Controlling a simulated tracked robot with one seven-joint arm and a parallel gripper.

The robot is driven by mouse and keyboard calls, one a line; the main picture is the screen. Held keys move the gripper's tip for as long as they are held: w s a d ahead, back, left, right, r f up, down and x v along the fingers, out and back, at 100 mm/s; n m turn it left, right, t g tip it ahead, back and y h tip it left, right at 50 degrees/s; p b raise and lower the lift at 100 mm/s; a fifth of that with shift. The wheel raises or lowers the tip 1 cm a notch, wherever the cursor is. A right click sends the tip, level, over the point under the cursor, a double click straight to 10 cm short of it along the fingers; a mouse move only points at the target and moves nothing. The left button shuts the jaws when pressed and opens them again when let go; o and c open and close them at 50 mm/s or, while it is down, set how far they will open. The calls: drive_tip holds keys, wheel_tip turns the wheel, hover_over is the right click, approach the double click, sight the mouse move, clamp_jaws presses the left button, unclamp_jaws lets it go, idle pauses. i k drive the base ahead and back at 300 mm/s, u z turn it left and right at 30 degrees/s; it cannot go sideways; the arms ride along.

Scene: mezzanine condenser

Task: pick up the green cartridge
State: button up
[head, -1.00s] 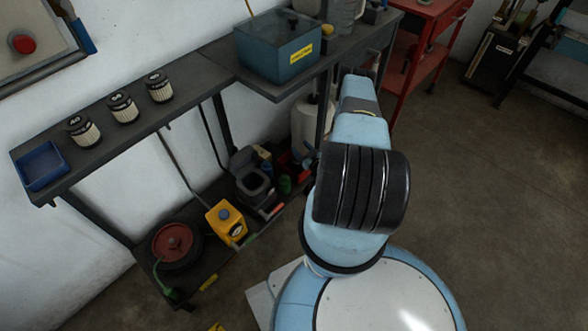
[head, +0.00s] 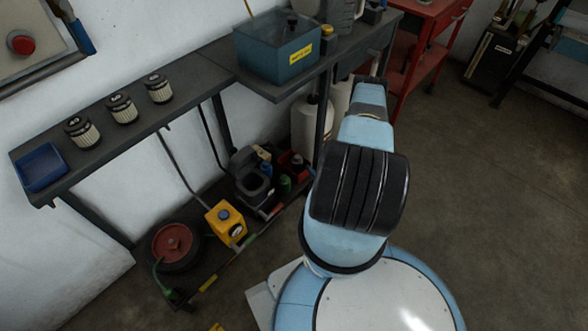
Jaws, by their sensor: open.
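No part is clearly readable as the green cartridge. A small dark green cylinder (head: 284,185) stands on the low shelf under the bench, beside a red bin, and is too small to identify surely. Three black-topped cartridges with pale ribbed sides, one of them the nearest (head: 82,131), stand in a row on the upper bench. My gripper (head: 369,80) is at the far end of my arm, by the bench's right end. It is open, small and partly hidden by my arm, and is well away from the green cylinder and the cartridges.
A blue tray (head: 41,168) lies at the bench's left end and a teal tub (head: 277,50) stands further right. A yellow can (head: 226,222) and a red reel (head: 173,242) are on the low shelf. A red cart (head: 426,45) stands behind my arm. The floor at right is clear.

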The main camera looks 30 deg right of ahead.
sight(284, 180)
drive_tip(key=k, duration=1)
